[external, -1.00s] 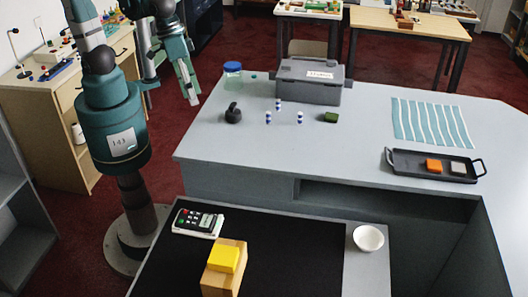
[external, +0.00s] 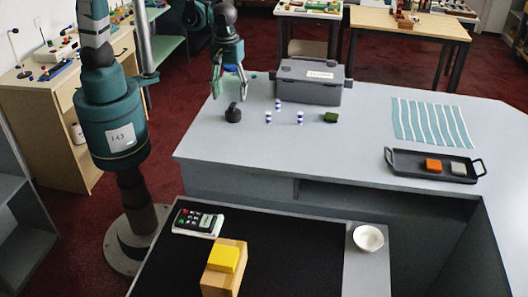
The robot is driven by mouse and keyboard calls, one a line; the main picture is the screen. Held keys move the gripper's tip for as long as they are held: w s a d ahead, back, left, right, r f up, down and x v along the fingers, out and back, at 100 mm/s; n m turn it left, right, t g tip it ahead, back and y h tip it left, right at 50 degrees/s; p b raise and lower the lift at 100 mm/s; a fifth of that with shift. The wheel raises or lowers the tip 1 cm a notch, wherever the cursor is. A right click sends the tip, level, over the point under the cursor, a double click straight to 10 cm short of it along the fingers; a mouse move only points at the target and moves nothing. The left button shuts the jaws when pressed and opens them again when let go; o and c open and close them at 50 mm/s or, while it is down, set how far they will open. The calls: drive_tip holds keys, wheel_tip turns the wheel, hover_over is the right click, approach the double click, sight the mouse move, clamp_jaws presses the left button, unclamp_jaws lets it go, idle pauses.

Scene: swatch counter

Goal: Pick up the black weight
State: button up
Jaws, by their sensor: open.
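The black weight (external: 233,115) stands on the grey counter near its left edge, a small rounded dark body with a knob or handle on top. My gripper (external: 230,97) hangs from above, pointing down, with its fingers apart and empty. A jar with a blue lid behind my gripper is mostly hidden.
Small blue-and-white striped pieces (external: 268,117) and a green block (external: 331,117) stand to the right of the weight. A grey toolbox (external: 311,85) is behind them. A black tray (external: 398,168) and a striped cloth (external: 432,123) lie farther right. The counter's middle is clear.

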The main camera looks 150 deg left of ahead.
sight(233, 104)
drive_tip(key=shift+s+a+f+n, duration=0.3)
drive_tip(key=shift+s+a, duration=0.1)
drive_tip(key=shift+a, duration=0.1)
drive_tip(key=shift+f, duration=0.2)
drive_tip(key=shift+f, duration=1.15)
drive_tip(key=shift+f, duration=0.1)
drive_tip(key=shift+w+f, duration=0.15)
drive_tip(key=shift+f, duration=2.3)
drive_tip(key=c, duration=1.5)
drive_tip(key=shift+r, duration=0.15)
